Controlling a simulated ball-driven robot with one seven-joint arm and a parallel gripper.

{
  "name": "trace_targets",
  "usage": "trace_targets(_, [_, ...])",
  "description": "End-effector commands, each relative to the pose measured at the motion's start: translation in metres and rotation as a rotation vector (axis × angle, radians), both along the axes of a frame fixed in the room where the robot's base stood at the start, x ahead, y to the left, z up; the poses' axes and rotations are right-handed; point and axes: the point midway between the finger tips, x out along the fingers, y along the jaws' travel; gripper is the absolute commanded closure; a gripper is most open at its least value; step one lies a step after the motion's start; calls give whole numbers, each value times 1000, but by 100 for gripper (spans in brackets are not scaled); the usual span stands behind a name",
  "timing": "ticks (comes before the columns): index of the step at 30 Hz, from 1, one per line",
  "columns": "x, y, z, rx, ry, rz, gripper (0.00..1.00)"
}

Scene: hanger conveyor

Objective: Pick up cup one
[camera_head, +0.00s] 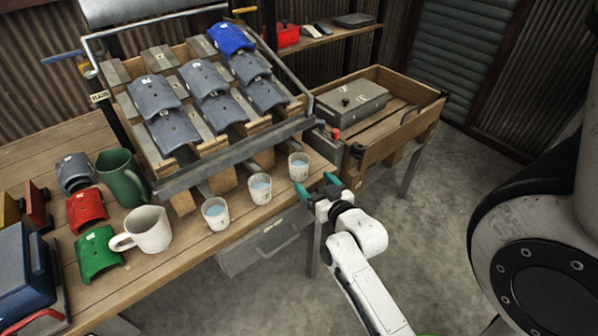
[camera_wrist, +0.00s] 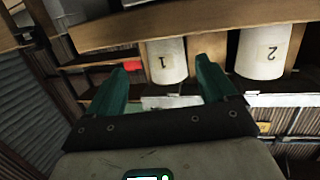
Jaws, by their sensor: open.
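Cup one (camera_wrist: 167,62) is a small white cup with a tag reading 1, seen upside down in the wrist view. In the head view it appears to be the rightmost of three small cups (camera_head: 299,166) near the bench's front edge, with bluish liquid inside. My gripper (camera_head: 316,183) has green fingers, spread open and empty, just in front and to the right of that cup. In the wrist view the fingers (camera_wrist: 162,68) point at cup one, which lies between their tips in the picture. I cannot tell the remaining distance.
Cup two (camera_wrist: 259,52) stands beside cup one; it seems to be the middle cup (camera_head: 260,188). A third cup (camera_head: 216,213) stands further left. A white mug (camera_head: 149,230) and green pitcher (camera_head: 122,178) are at left. The sloped rack (camera_head: 235,152) rises close behind the cups.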

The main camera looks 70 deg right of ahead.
Motion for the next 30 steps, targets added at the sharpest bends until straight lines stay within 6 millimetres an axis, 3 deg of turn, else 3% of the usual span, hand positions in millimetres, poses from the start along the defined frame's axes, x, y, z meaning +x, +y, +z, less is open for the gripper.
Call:
trace_targets(20, [61, -46, -8, 1, 1, 1, 15])
trace_targets(30, [65, -49, -9, 2, 2, 1, 16])
